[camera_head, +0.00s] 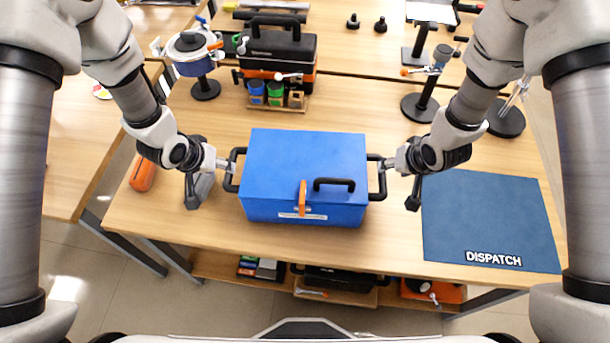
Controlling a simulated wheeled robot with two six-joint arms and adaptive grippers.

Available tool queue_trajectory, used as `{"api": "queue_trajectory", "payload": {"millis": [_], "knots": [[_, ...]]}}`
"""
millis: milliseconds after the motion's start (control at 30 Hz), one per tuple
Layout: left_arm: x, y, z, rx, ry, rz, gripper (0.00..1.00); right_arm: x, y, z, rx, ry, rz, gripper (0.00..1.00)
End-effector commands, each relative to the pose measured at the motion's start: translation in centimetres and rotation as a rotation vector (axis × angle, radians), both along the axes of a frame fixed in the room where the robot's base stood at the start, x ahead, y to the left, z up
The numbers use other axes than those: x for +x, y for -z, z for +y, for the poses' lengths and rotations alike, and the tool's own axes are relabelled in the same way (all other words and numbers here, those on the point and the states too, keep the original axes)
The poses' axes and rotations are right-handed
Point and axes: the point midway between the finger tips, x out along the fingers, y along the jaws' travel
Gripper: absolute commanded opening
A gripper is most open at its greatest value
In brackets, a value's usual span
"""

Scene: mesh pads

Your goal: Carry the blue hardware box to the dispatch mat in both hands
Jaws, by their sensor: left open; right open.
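The blue hardware box (290,160) stands on the wooden table, with a black side handle at each end, a black front handle and an orange latch. My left gripper (222,164) is open at the box's left side handle. My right gripper (388,164) is open at the right side handle. I cannot tell whether the fingers touch the handles. The dark blue dispatch mat (485,215) lies flat on the table to the right of the box, with white lettering at its front edge. The mat is bare.
A black and orange toolbox (280,50) and a small tray of colored containers (277,97) stand behind the box. A pot-like device on a stand (194,55) is at the back left. An orange object (143,174) lies at the left. A black stand (420,105) stands behind the mat.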

Motion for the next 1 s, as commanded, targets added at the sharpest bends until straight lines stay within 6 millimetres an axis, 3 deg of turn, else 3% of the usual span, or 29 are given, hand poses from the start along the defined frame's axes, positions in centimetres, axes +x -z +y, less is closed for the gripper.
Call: {"api": "queue_trajectory", "payload": {"millis": [167,600,967,1000], "knots": [[0.3,0.7,-0.1,0.0,0.0,0.0,0.52,0.3,0.7,0.1,0.0,-0.001,0.0,0.52],[2.7,6.5,-1.3,0.0,0.0,0.0,0.52,2.9,6.5,1.0,0.0,0.0,0.0,0.52],[3.0,7.1,-1.5,0.0,-0.001,-0.001,0.52,3.1,7.1,1.1,0.0,0.0,-0.001,0.52],[3.0,7.1,-1.5,0.0,-0.001,-0.001,0.38,3.1,7.1,1.1,0.0,0.0,-0.001,0.38]]}}
